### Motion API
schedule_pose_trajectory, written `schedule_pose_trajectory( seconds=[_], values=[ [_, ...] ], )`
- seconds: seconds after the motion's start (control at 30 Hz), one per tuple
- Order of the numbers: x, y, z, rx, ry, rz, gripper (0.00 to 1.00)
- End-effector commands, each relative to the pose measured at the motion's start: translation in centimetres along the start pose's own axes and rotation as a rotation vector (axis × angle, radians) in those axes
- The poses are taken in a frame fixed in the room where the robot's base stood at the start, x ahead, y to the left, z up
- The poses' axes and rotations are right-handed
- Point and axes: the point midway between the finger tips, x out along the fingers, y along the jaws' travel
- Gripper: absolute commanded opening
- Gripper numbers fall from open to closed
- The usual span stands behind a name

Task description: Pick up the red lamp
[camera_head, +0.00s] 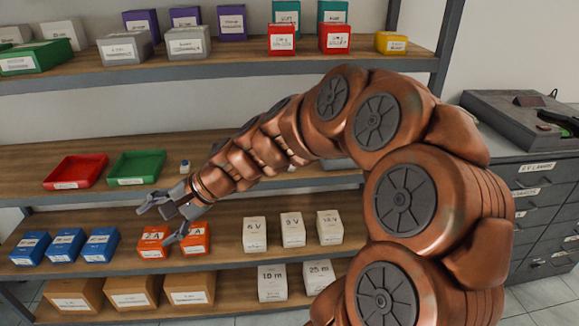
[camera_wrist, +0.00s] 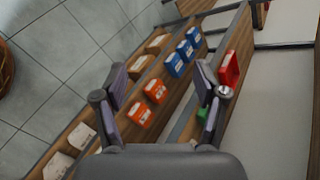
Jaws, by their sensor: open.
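I cannot make out a red lamp for certain in either view. My gripper (camera_head: 155,222) is open and empty in the head view, in front of the shelves near two orange boxes (camera_head: 152,243). In the wrist view my gripper (camera_wrist: 160,72) has its fingers spread wide, with the orange boxes (camera_wrist: 155,91) showing between them. A small blue-and-white item (camera_head: 185,166) lies on the middle shelf beside a green tray (camera_head: 136,168); it is too small to name. My arm hides part of the shelves.
A red tray (camera_head: 75,171) stands left of the green tray. Blue boxes (camera_head: 66,244) and white boxes (camera_head: 293,231) flank the orange ones. Red boxes (camera_head: 334,38) stand on the top shelf. A grey drawer cabinet (camera_head: 530,200) is at right. In the wrist view, tiled floor (camera_wrist: 90,40) is clear.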

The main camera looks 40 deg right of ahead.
Motion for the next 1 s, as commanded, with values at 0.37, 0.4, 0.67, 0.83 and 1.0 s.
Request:
schedule_pose_trajectory(
  seconds=[0.37, 0.4, 0.67, 0.83, 1.0],
  values=[
    [-11.9, -1.5, -26.7, 0.903, 0.24, -0.643, 0.71],
    [-13.5, -0.1, -29.3, 0.994, 0.263, -0.703, 0.71],
    [-20.9, 9.0, -39.4, 1.412, 0.359, -0.973, 0.71],
    [-22.1, 11.1, -41.0, 1.492, 0.373, -1.024, 0.71],
    [-21.5, 10.8, -42.0, 1.494, 0.374, -1.025, 0.71]
  ],
)
